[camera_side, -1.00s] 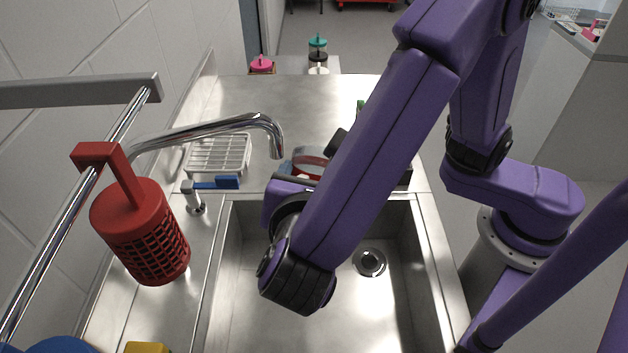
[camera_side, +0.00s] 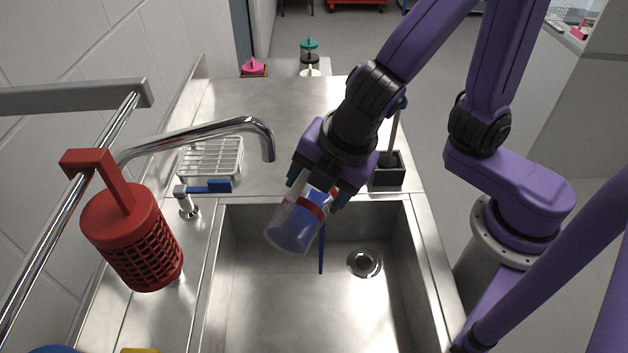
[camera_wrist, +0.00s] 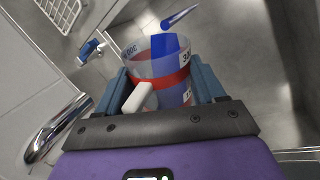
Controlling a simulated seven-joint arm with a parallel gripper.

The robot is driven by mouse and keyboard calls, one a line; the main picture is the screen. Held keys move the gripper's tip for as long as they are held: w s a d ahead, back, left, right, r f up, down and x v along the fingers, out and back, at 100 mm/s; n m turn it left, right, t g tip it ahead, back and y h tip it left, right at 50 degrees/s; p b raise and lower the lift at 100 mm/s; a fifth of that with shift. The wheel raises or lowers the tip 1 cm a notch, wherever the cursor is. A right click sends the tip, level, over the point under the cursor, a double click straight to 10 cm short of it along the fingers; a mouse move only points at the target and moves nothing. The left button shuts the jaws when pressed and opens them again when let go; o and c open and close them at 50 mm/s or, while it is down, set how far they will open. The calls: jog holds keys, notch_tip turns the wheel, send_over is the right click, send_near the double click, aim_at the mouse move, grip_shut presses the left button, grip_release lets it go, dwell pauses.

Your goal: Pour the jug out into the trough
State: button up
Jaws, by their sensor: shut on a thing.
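The jug (camera_side: 292,230) is clear, with a red band and blue liquid inside. My gripper (camera_side: 318,190) is shut on it. The jug is tilted steeply, its mouth down and to the left, above the far part of the trough, a steel sink basin (camera_side: 300,310). A thin blue stream (camera_side: 322,250) hangs below the jug, inside the basin's outline. In the wrist view the jug (camera_wrist: 158,70) sits between both fingers, its pale handle towards me, and a blue streak (camera_wrist: 180,16) lies beyond its rim.
A chrome tap (camera_side: 205,135) reaches over the counter left of the jug. A red slotted caddy (camera_side: 132,235) hangs from a rail at left. A white rack (camera_side: 212,157) and a dark box holding a brush (camera_side: 388,170) stand behind the basin. The drain (camera_side: 364,263) is clear.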

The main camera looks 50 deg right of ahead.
jog(key=shift+w+d+f+y, duration=0.1)
jog(key=shift+d+f+y, duration=0.2)
jog(key=shift+y, duration=0.1)
jog(key=shift+w+d+r+m+g+y, duration=0.15)
jog(key=shift+d+g+y, duration=0.2)
jog(key=shift+y, duration=0.4)
jog(key=shift+w+d+r+m+g+y, duration=0.2)
jog(key=shift+d+y, duration=0.25)
jog(key=shift+y, duration=0.3)
jog(key=shift+s, duration=0.1)
